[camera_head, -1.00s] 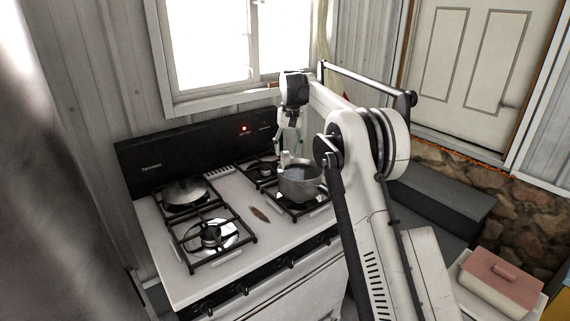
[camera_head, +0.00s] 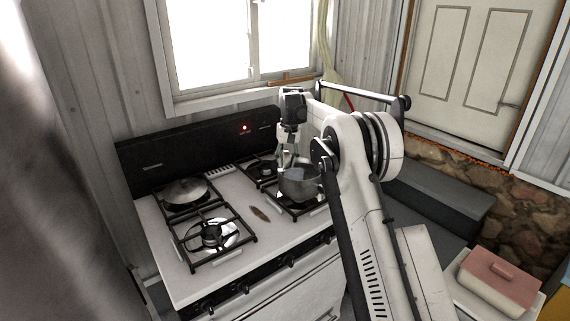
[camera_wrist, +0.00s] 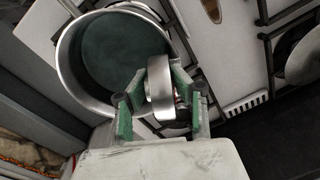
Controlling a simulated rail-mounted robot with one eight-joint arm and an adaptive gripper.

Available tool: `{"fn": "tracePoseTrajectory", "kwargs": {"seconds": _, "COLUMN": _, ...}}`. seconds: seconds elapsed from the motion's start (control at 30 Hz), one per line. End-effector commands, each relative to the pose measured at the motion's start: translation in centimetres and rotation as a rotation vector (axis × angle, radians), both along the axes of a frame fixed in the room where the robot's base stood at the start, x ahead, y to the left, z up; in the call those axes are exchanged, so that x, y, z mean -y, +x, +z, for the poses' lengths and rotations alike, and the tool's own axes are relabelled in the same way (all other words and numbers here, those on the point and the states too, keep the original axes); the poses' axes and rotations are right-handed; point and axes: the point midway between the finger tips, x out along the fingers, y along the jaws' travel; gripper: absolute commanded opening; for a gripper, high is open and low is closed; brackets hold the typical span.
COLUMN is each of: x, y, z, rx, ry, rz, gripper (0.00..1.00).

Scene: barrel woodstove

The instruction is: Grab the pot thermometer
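The pot thermometer (camera_wrist: 160,88) shows in the wrist view as a round metal dial seen nearly edge-on, at the rim of the pot. The metal pot (camera_wrist: 68,62) holds dark green liquid; in the head view the pot (camera_head: 300,183) stands on the stove's right front burner. My gripper (camera_wrist: 160,82) is open, with its green-padded fingers on either side of the dial. A narrow gap shows beside the dial; whether either finger touches it is hard to tell. In the head view my gripper (camera_head: 287,160) points down at the pot's rim, and the thermometer is not clear there.
A lidded pan (camera_head: 185,190) sits on the left back burner. The left front burner (camera_head: 212,235) is empty. A small brown object (camera_head: 260,213) lies mid-stove. The black back panel (camera_head: 200,150) and window stand behind. A pink-lidded box (camera_head: 500,278) is at the lower right.

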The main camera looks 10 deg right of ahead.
Motion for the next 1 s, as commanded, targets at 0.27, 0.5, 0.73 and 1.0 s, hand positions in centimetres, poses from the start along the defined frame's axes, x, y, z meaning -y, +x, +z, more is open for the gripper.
{"fn": "tracePoseTrajectory", "kwargs": {"seconds": 0.27, "x": 0.1, "y": 0.0, "z": 0.0, "rx": 0.000, "ry": -0.001, "rz": -0.001, "gripper": 0.00}}
{"fn": "tracePoseTrajectory", "kwargs": {"seconds": 0.5, "x": 0.2, "y": 0.0, "z": 0.0, "rx": 0.000, "ry": -0.002, "rz": -0.001, "gripper": 0.00}}
{"fn": "tracePoseTrajectory", "kwargs": {"seconds": 0.73, "x": 0.2, "y": 0.0, "z": 0.3, "rx": 0.000, "ry": -0.002, "rz": -0.002, "gripper": 0.00}}
{"fn": "tracePoseTrajectory", "kwargs": {"seconds": 1.0, "x": 0.1, "y": 0.0, "z": 2.9, "rx": 0.000, "ry": -0.001, "rz": -0.001, "gripper": 0.00}}
